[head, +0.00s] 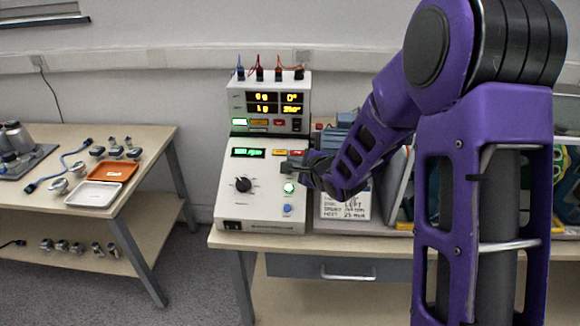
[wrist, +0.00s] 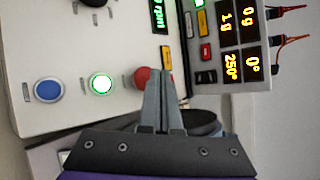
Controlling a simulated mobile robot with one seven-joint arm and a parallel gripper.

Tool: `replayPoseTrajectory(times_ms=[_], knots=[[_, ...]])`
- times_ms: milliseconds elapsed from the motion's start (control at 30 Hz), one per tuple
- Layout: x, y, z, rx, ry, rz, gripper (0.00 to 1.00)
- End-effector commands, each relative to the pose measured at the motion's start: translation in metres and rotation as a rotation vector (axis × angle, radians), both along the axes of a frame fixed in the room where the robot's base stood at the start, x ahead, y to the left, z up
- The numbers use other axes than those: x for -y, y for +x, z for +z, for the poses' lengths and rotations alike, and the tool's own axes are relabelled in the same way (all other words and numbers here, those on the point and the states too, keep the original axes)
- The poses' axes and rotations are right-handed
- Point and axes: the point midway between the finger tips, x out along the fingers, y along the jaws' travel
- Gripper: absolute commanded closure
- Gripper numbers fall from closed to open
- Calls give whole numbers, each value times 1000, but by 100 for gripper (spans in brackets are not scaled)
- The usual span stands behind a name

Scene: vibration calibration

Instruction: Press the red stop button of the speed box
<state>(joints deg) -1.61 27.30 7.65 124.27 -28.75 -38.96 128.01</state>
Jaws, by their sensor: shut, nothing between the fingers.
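The speed box (head: 262,205) is a light grey sloped console at the front edge of the bench, with a green display and a black knob (head: 243,185). Its red stop button (wrist: 141,77) shows in the wrist view just left of my fingertips, partly covered by them. In the head view the red button is hidden behind my gripper (head: 289,168). My gripper is shut and empty, its fingertips (wrist: 158,76) over the upper right of the panel. I cannot tell whether they touch the button. A lit green button (wrist: 101,84) and a blue button (wrist: 48,90) sit in line with it.
Behind the speed box stands a meter unit (head: 240,101) with yellow digits and cables on top. A sign (head: 345,207) and a rack of boards are to the right, close to my arm. A second table (head: 140,150) on the left holds an orange tray (head: 112,172) and metal parts.

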Motion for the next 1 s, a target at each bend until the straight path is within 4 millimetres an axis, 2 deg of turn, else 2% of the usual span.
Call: replayPoseTrajectory(times_ms=[1000], knots=[[0, 4, -8, 0, 0, 0, 100]])
